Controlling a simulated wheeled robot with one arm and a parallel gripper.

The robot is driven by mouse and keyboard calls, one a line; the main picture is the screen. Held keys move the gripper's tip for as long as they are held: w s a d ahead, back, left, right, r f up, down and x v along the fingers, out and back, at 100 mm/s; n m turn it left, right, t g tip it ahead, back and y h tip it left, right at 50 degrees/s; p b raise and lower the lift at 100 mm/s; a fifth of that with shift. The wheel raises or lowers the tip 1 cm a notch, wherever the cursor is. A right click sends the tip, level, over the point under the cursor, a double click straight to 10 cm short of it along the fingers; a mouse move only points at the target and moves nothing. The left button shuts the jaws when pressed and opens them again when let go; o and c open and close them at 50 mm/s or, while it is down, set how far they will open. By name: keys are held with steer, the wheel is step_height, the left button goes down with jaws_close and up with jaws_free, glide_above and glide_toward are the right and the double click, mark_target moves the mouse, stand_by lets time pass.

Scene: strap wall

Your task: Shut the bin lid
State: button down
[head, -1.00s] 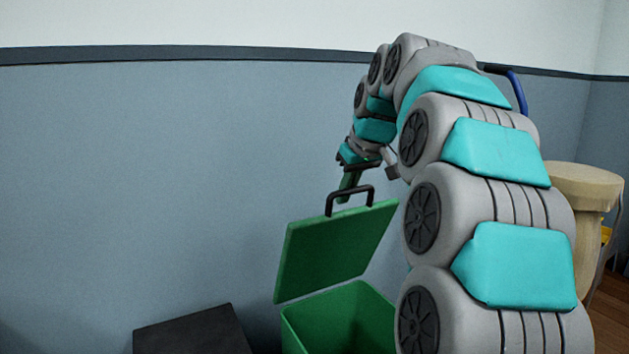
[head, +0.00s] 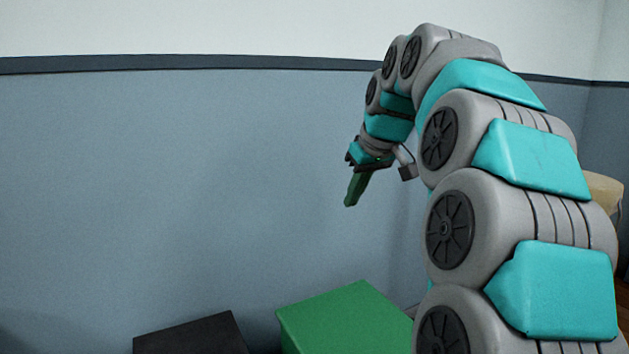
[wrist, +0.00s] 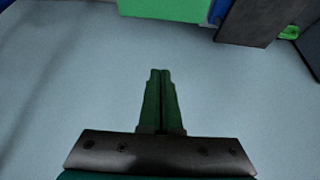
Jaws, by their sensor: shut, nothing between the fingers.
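The green bin's lid (head: 345,318) lies flat over the top of the bin in the head view, with no gap showing. Its handle is hidden or out of sight. Part of the green bin also shows at the top edge of the wrist view (wrist: 175,8). My gripper (head: 351,203) hangs in the air above the bin, near the wall, pointing down and apart from the lid. In the wrist view my gripper (wrist: 160,72) has its two green fingers together with nothing between them.
A black box (head: 192,335) stands left of the bin. A dark panel (wrist: 262,20) shows at the top right of the wrist view. A round beige table (head: 605,190) is partly hidden behind my arm at the right. The blue-grey wall (head: 180,190) behind is bare.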

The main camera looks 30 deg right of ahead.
step_height(320, 180, up, 5)
steer(key=p, duration=0.3)
steer(key=shift+r, duration=0.1)
stand_by(1.4)
